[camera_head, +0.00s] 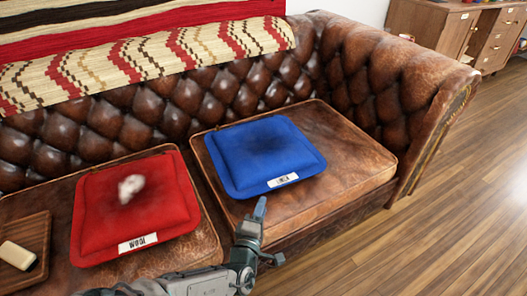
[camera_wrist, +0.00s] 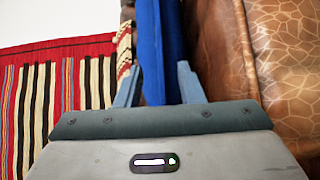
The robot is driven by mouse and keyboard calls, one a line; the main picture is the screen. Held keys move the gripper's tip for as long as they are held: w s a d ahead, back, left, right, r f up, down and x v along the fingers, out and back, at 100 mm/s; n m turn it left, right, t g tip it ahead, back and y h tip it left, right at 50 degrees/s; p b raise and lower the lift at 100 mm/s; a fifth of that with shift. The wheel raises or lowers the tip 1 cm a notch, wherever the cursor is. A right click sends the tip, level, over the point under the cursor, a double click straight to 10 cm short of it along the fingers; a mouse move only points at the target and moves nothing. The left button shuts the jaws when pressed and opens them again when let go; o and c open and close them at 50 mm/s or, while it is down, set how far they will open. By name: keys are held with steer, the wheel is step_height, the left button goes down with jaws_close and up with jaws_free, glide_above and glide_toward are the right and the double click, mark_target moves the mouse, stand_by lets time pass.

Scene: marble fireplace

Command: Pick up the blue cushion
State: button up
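The blue cushion (camera_head: 262,150) lies flat on the right seat of a brown leather sofa, with a white label on its front edge. My gripper (camera_head: 261,205) is at the cushion's front edge, just left of the label. In the wrist view, my gripper (camera_wrist: 158,85) is open, its two fingers apart. The blue cushion (camera_wrist: 160,40) shows edge-on between and beyond the fingers. I cannot tell whether the fingers touch it.
A red cushion (camera_head: 105,215) with a small white object (camera_head: 131,188) on it lies on the seat to the left. A wooden tray (camera_head: 38,232) holds a pale block (camera_head: 16,255). A striped blanket (camera_head: 130,60) covers the backrest. Wooden floor (camera_head: 440,215) is clear at right.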

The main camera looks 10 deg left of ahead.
mark_target(270, 190)
steer(key=w, duration=0.3)
steer(key=shift+w+d+b, duration=0.1)
steer(key=shift+d+b, duration=0.05)
steer(key=shift+b, duration=0.15)
steer(key=w, duration=0.1)
steer(key=w+d+b, duration=0.1)
steer(key=w, duration=0.1)
steer(key=w+b, duration=0.1)
steer(key=shift+w+d+f, duration=0.1)
steer(key=shift+w+d, duration=0.2)
steer(key=shift+d, duration=0.05)
steer(key=shift+w, duration=0.3)
jaws_close()
